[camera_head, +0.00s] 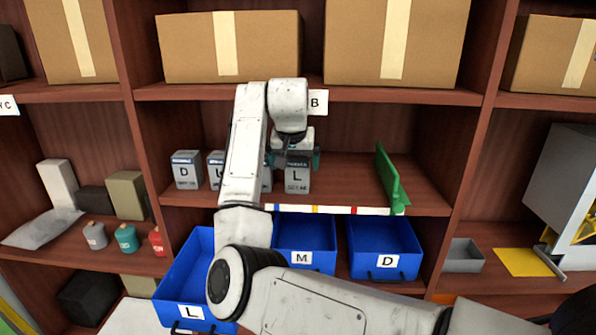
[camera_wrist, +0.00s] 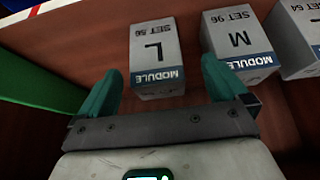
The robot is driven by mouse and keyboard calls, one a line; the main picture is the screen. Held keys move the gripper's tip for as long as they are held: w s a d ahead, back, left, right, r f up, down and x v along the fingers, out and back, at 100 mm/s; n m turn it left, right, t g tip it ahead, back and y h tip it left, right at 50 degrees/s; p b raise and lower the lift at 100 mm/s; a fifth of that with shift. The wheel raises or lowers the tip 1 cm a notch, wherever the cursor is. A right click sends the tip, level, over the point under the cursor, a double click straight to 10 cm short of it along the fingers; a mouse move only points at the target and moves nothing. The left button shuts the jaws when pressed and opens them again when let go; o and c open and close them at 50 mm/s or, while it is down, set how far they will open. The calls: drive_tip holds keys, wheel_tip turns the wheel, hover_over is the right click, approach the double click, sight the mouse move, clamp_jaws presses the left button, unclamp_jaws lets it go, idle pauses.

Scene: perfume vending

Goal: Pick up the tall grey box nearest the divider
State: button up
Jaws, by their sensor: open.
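The tall grey box marked L (camera_head: 297,179) stands upright on the middle shelf, nearest the green divider (camera_head: 391,180) of the grey boxes. My gripper (camera_head: 293,160) is over its top, with teal fingers apart. In the wrist view my gripper (camera_wrist: 161,75) is open, with one finger to each side of the near end of the L box (camera_wrist: 158,55). Gaps show on both sides of the box. A grey box marked M (camera_wrist: 240,42) stands beside it, close to the right finger. The green divider (camera_wrist: 38,80) lies to the left in this view.
More grey boxes, one marked D (camera_head: 186,171), stand left, partly hidden by my arm. Cardboard boxes (camera_head: 228,48) fill the shelf above. Blue bins (camera_head: 385,247) sit below the shelf's striped front edge. Free shelf lies between the L box and divider.

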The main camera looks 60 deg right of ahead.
sight(298, 172)
drive_tip(key=p+x, duration=0.1)
drive_tip(key=x, duration=0.1)
drive_tip(key=p+x, duration=0.1)
drive_tip(key=x, duration=0.2)
drive_tip(key=shift+s+d, duration=0.15)
drive_tip(key=shift+d, duration=0.2)
drive_tip(key=shift+d+f, duration=0.2)
drive_tip(key=shift+f, duration=0.3)
drive_tip(key=c, duration=1.2)
drive_tip(key=shift+r+b, duration=0.2)
drive_tip(key=shift+b, duration=0.1)
